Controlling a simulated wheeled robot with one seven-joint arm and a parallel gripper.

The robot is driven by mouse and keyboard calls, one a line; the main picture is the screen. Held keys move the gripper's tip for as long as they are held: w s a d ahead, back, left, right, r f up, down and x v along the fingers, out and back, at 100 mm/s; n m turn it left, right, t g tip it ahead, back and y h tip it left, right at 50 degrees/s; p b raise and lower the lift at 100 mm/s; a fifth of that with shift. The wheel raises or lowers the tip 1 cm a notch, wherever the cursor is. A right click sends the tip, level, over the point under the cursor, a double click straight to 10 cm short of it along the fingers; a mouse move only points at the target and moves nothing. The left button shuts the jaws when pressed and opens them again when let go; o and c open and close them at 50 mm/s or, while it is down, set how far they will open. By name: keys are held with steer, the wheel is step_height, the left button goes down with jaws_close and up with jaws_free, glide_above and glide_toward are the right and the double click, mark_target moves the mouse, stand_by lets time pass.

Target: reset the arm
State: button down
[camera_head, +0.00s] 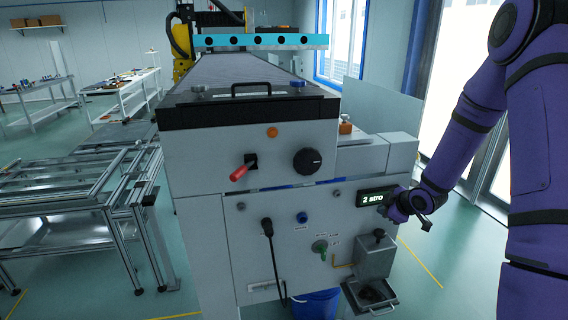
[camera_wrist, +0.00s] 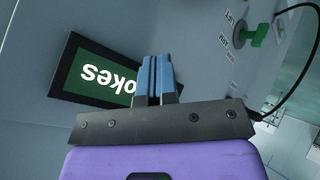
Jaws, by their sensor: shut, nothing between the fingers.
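My purple arm reaches in from the right in the head view. My gripper (camera_head: 386,208) is at the front of the grey panel machine (camera_head: 210,165), by the small dark display (camera_head: 372,198) that reads "2 stro". In the wrist view, the two blue fingers of my gripper (camera_wrist: 157,62) are together with nothing between them. They overlap the right part of the display (camera_wrist: 90,75), where green-backed letters "okes" show upside down. I cannot tell whether the fingertips touch the panel.
The panel carries a red lever (camera_head: 240,172), a black knob (camera_head: 308,162), a green switch (camera_head: 320,246) and a hanging black cable (camera_head: 270,250). A grey box (camera_head: 374,258) juts out below my gripper. Open floor (camera_head: 440,265) lies to the right.

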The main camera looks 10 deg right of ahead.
steer(key=s+a+r+m+g+h, duration=0.1)
steer(key=s+a+r+m, duration=0.15)
steer(key=r, duration=0.55)
steer(key=s+a+r+m+h, duration=0.1)
steer(key=s+r+h, duration=0.1)
steer(key=s+r, duration=0.35)
steer(key=s+a+r+m+g+h, duration=0.1)
steer(key=s+a+r+m, duration=0.1)
steer(key=r, duration=0.7)
steer(key=s+a+r+m, duration=0.2)
steer(key=s+a+r, duration=0.1)
steer(key=s, duration=0.5)
steer(key=s+a+r+m+g+y, duration=0.1)
steer(key=s+a+r+m, duration=0.1)
steer(key=s, duration=0.6)
steer(key=s+a+r+m+y, duration=0.1)
steer(key=s+a+r, duration=0.3)
steer(key=s, duration=0.4)
steer(key=shift+a+m+g, duration=0.25)
steer(key=shift+m+g, duration=0.15)
steer(key=shift+m, duration=0.15)
steer(key=shift+r, duration=0.1)
